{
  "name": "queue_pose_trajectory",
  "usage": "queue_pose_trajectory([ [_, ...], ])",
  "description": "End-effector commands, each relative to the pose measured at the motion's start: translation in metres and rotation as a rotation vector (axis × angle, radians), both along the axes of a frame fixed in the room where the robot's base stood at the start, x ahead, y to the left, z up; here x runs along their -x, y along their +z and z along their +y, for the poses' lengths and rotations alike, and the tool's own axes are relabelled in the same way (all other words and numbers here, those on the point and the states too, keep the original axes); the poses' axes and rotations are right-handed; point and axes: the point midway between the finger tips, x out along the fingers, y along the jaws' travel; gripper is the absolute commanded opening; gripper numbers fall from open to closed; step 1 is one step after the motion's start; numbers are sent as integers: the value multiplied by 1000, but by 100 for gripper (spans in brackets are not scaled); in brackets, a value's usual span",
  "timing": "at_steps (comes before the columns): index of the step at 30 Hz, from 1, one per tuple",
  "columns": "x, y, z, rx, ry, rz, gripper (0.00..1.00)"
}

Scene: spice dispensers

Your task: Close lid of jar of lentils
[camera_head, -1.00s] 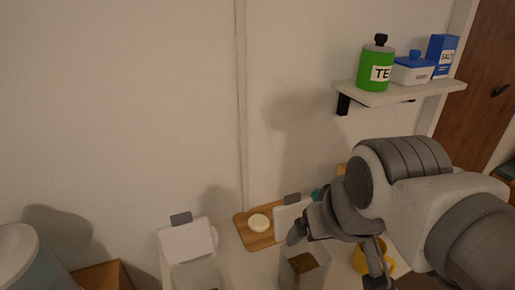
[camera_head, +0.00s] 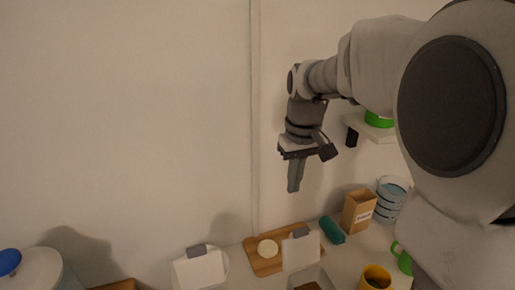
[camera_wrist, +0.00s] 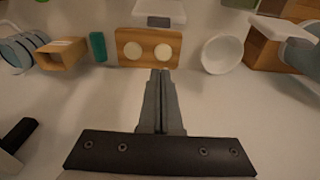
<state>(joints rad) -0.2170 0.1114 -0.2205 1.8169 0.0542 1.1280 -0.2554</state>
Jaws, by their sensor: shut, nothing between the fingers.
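A clear jar with brown contents (camera_head: 308,286) stands at the bottom of the head view, mostly cut off by the frame edge. I take it for the lentil jar; no label is readable. Its white lid (camera_head: 300,252) stands raised and open, with a grey tab on top. The lid also shows at the top of the wrist view (camera_wrist: 160,8). My gripper (camera_head: 294,188) is shut and empty, pointing down, well above the lid and near the wall. Its closed fingers (camera_wrist: 161,74) show in the wrist view, apart from everything.
A second open white lid (camera_head: 200,268) is at left. A wooden board (camera_head: 262,262) with round pale items lies behind the jars. A teal item (camera_head: 332,230), cardboard box (camera_head: 358,210), glass stack (camera_head: 392,200) and yellow mug (camera_head: 376,280) are at right. A shelf (camera_head: 372,130) juts from the wall.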

Motion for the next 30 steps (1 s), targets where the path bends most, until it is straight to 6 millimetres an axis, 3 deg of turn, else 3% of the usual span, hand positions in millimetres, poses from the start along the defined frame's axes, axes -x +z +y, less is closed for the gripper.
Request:
queue_pose_trajectory([
  [8, -9, -15, 2, 8, 12, 20, 0],
  [21, -14, -105, 3, 8, 10, 21, 0],
  [30, 18, -93, -5, 8, 12, 15, 0],
])
